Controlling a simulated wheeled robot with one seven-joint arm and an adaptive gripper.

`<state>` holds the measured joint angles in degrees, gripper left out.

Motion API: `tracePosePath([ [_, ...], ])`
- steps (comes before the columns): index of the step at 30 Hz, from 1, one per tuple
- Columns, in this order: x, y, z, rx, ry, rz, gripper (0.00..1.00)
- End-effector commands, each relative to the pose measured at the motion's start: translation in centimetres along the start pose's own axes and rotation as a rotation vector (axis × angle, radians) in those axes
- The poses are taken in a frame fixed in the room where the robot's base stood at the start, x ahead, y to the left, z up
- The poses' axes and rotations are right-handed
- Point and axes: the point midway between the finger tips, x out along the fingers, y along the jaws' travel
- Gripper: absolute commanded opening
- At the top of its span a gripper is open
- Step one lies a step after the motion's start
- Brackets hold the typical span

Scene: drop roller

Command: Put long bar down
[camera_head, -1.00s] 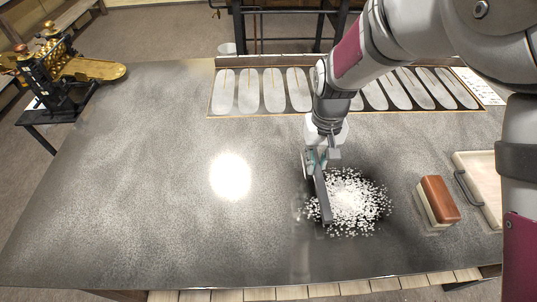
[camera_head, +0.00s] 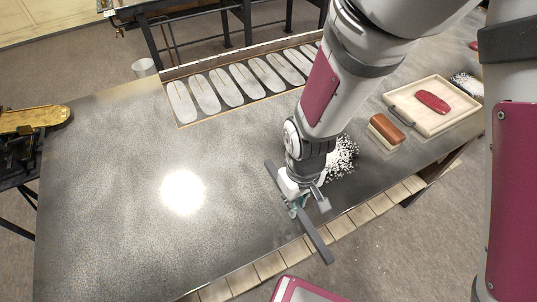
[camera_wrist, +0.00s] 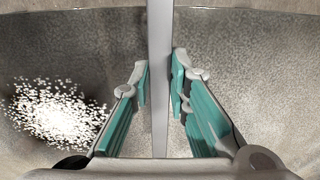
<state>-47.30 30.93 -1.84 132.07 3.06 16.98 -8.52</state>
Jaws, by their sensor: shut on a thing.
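The long bar (camera_head: 318,243) is a thin dark grey strip. In the head view it runs from upper left to lower right, and its lower end reaches past the table's front edge. My gripper (camera_head: 297,203) is shut on it near its middle, close to the front edge of the grey table (camera_head: 110,190). In the wrist view the bar (camera_wrist: 160,60) stands upright in the picture between the teal pads of my gripper (camera_wrist: 160,92). I cannot tell whether the bar touches the table top.
White granules (camera_head: 343,157) lie behind my arm. A brown-topped brush (camera_head: 386,130) and a tray (camera_head: 440,118) with a red object (camera_head: 432,102) are at the right. Several oval plates (camera_head: 228,87) line the back edge. The table's left half is clear.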

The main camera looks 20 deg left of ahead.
Motion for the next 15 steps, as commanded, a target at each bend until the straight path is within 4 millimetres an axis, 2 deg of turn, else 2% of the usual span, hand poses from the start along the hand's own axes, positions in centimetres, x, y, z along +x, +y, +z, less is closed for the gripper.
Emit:
tracePosePath([
  [1, 0.4, 0.1, -1.6, -0.005, 0.006, 0.001, 0.00],
  [3, 0.5, -0.1, -3.0, -0.006, 0.006, 0.001, 0.00],
  [15, 1.3, -1.4, -10.9, -0.002, 0.004, 0.000, 0.00],
])
